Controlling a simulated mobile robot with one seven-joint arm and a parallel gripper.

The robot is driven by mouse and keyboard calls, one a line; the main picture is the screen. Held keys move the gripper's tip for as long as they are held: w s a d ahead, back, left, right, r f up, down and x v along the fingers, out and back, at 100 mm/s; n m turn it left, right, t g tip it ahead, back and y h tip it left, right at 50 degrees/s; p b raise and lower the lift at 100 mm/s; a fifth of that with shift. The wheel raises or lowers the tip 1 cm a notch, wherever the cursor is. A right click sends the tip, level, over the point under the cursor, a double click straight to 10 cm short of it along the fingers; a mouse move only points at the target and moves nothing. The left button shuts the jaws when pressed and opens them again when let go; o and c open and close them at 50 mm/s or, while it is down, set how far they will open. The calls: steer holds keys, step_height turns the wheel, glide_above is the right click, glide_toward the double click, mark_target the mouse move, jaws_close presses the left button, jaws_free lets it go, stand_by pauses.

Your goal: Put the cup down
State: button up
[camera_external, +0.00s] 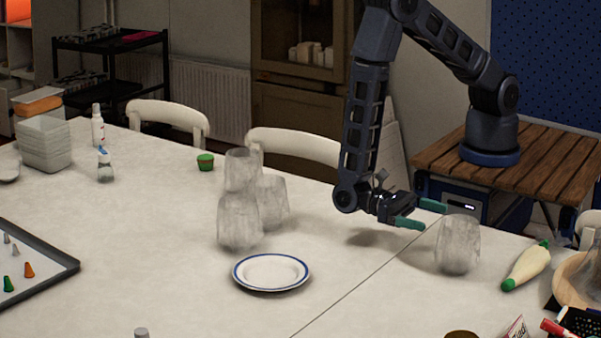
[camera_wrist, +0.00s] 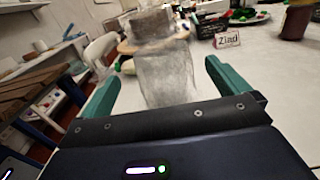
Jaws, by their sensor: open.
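A clear, frosted-looking cup (camera_external: 458,245) stands upright on the white table, to the right of my gripper (camera_external: 428,215). The gripper's green fingers are spread apart, and in the external view their tips end just short of the cup or beside it. In the wrist view the cup (camera_wrist: 165,75) stands ahead, between the open fingers (camera_wrist: 160,80) in the picture. I cannot tell whether either finger touches it. Several similar clear cups (camera_external: 240,220) stand grouped at the middle of the table, one stacked on top.
A blue-rimmed white plate (camera_external: 271,272) lies in front of the cup group. A piping bag (camera_external: 527,266) with green ends lies right of the single cup. A dark tray (camera_external: 62,262) is at the left. The table between plate and single cup is clear.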

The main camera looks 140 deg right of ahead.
steer(key=s+r+n+g+h, duration=0.1)
steer(key=s+r+n+h, duration=0.25)
steer(key=r, duration=0.35)
steer(key=s+a+r+n+g+h, duration=0.1)
steer(key=s+r+n+g+h, duration=0.2)
steer(key=r, duration=0.4)
steer(key=s+r+n+h, duration=0.2)
steer(key=s+r+n, duration=0.1)
steer(key=s+r, duration=0.3)
steer(key=s+d+r+n+t+h, duration=0.2)
steer(key=s+r+n+t+h, duration=0.2)
steer(key=s+r, duration=0.3)
steer(key=s+d+r+n+t+h, duration=0.3)
steer(key=s+r, duration=0.5)
steer(key=s, duration=0.3)
steer(key=shift+s+d+r+n+t+h, duration=0.25)
steer(key=shift+n+t+h, duration=0.55)
steer(key=shift+h, duration=0.45)
